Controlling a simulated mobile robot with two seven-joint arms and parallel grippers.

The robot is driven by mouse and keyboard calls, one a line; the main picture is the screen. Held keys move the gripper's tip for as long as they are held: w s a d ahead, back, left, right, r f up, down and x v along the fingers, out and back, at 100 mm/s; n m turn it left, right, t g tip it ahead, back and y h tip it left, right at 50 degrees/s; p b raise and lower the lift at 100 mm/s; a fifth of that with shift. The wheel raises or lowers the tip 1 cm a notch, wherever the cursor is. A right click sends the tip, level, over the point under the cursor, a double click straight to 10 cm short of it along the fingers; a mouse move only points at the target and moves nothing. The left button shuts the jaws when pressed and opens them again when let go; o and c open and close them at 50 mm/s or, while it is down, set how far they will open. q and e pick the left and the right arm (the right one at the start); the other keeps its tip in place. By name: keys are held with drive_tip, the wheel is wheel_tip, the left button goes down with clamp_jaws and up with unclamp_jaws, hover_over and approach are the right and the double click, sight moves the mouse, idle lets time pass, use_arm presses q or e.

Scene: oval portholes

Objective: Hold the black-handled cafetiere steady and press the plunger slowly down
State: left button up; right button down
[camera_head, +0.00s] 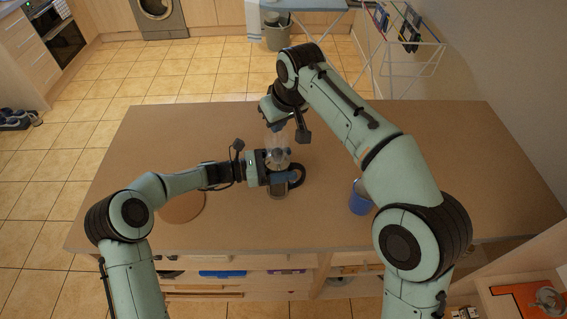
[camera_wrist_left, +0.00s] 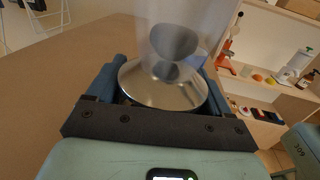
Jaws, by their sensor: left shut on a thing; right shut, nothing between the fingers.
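The cafetiere (camera_head: 278,155) stands on the table, a clear glass body with a metal band and a black handle. My left gripper (camera_head: 277,176) is shut around its lower part from the left. In the left wrist view, blue fingers flank the shiny metal base (camera_wrist_left: 165,92), with the clear glass rising above it. My right gripper (camera_head: 278,126) is shut and points down directly over the top of the cafetiere. The plunger knob is hidden by it, and I cannot tell whether the fingertips touch it.
A blue cup (camera_head: 360,198) stands on the table (camera_head: 450,170) to the right, below my right arm. A round brown mat (camera_head: 182,206) lies at the left, under my left arm. The table's far right and back left are clear.

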use_arm(q)
drive_tip(key=o, duration=1.5)
